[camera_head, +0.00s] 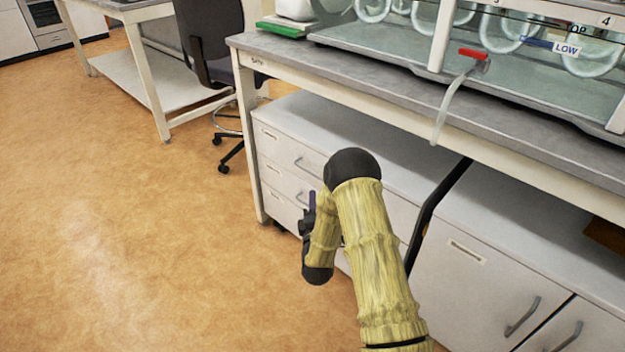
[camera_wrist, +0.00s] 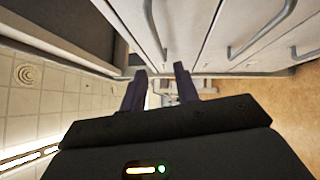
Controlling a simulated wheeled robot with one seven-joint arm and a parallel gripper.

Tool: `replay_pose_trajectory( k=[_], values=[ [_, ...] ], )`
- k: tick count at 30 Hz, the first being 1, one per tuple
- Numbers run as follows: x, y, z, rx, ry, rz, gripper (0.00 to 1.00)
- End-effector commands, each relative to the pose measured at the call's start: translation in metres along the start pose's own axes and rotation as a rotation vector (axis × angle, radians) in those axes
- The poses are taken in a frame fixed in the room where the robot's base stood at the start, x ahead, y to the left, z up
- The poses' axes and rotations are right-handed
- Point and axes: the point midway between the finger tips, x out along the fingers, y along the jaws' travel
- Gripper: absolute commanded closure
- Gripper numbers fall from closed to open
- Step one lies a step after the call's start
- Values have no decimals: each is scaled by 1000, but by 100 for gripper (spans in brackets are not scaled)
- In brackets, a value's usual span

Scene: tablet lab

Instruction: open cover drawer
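A white drawer cabinet (camera_head: 285,148) stands under the grey-topped bench in the head view. Its stacked drawers look shut, with grey bar handles; the upper handle (camera_head: 306,167) is clear of my arm. I cannot tell which drawer is the cover drawer. My gripper (camera_head: 311,203) is in front of the lower drawers, partly hidden by my arm. In the wrist view, the two dark fingers of my gripper (camera_wrist: 161,72) are apart with nothing between them. White drawer fronts with a long bar handle (camera_wrist: 262,32) lie above and to the right of the fingers, apart from them.
A two-door cabinet (camera_head: 470,285) stands to the right, past a dark gap. A glass-fronted hood with a red-handled tap (camera_head: 472,54) is on the bench (camera_head: 350,60). An office chair (camera_head: 212,45) stands behind left. The floor (camera_head: 130,230) at left is free.

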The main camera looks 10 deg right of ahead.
Motion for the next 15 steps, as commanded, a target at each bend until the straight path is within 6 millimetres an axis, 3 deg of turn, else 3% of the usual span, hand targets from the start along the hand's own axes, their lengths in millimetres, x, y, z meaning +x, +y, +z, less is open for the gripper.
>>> replay_pose_trajectory(
  k=[15],
  values=[
    [89,-2,3,1,-6,2,69]
  ],
)
